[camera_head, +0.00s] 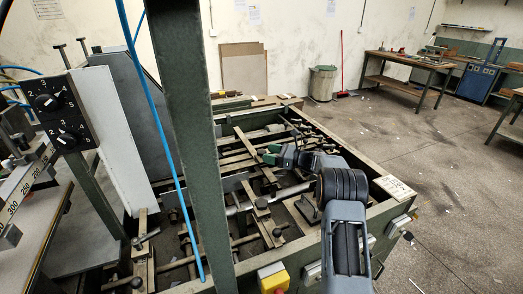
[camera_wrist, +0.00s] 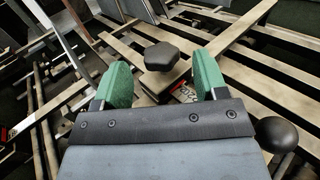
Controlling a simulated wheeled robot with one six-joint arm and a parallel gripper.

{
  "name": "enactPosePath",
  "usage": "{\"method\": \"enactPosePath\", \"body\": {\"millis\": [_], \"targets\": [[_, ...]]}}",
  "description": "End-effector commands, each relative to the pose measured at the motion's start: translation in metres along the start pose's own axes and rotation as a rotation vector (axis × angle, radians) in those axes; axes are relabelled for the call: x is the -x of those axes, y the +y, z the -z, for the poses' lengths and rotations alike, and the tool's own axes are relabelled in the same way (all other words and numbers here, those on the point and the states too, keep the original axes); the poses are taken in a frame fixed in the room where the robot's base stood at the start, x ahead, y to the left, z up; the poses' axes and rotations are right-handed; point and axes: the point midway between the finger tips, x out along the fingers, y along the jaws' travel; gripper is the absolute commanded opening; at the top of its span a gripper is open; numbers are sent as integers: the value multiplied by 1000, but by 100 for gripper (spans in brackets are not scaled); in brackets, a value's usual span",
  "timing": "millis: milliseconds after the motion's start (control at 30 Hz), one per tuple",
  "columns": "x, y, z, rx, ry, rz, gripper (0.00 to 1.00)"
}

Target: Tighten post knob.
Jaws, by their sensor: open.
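A black lobed knob (camera_wrist: 161,56) sits on a pale metal block in the wrist view. It is ahead of my gripper (camera_wrist: 160,84), roughly between and just beyond the two green fingertips. The fingers are spread wide with nothing between them, and they stand apart from the knob. In the head view my gripper (camera_head: 270,153) reaches in over the feeder frame (camera_head: 385,207), its green fingers pointing left. The knob cannot be made out there, being too small or hidden by my gripper.
A black ball handle (camera_wrist: 276,134) stands close to the right of my gripper. Metal bars and slats (camera_wrist: 262,68) run around the knob. A green upright post (camera_head: 187,130) and a blue hose (camera_head: 160,130) cross the head view. Open floor (camera_head: 440,170) lies to the right.

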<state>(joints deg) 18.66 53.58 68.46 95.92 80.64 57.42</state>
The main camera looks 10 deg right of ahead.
Motion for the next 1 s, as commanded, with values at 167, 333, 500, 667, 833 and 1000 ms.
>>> {"method": "enactPosePath", "body": {"millis": [167,333,500,667,833,1000], "targets": [[-23,0,-1,-1,0,1,66],[-34,0,0,-2,0,1,66],[-38,-1,0,-1,0,3,66],[-38,-1,0,-1,0,4,66],[-37,-1,0,-1,0,3,56],[-37,-1,0,-1,0,3,39]]}}
